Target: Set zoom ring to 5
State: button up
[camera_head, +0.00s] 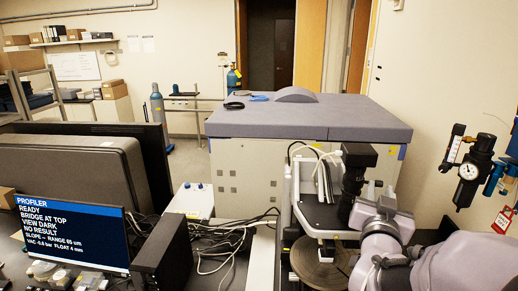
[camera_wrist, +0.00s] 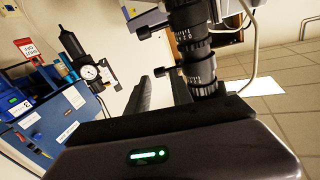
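The black zoom lens tube (camera_wrist: 203,62) stands in the upper middle of the wrist view, with ribbed rings bearing small white marks. The digits are too small to read, and I cannot tell which ring is the zoom ring. A small dark knob (camera_wrist: 161,72) sticks out to the left from the lower ring. My gripper (camera_wrist: 160,84) is open, with a gap between its two dark fingers. The right finger appears close beside the tube; I cannot tell whether they touch. In the head view the black tube (camera_head: 352,182) stands above the stage.
A round stage (camera_head: 318,268) lies below the tube inside a pale frame. The monitor (camera_head: 72,232) reads "READY", "BRIDGE AT TOP", "VIEW DARK", "NO RESULT". A gauge with regulator (camera_head: 470,170) is on the right wall. Cables (camera_head: 232,245) lie left of the frame.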

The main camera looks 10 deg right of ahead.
jog(key=p+x, duration=0.1)
jog(key=x, duration=0.6)
jog(key=shift+w+f+p, duration=0.15)
jog(key=shift+p, duration=0.15)
grip_shut()
dwell(1.0)
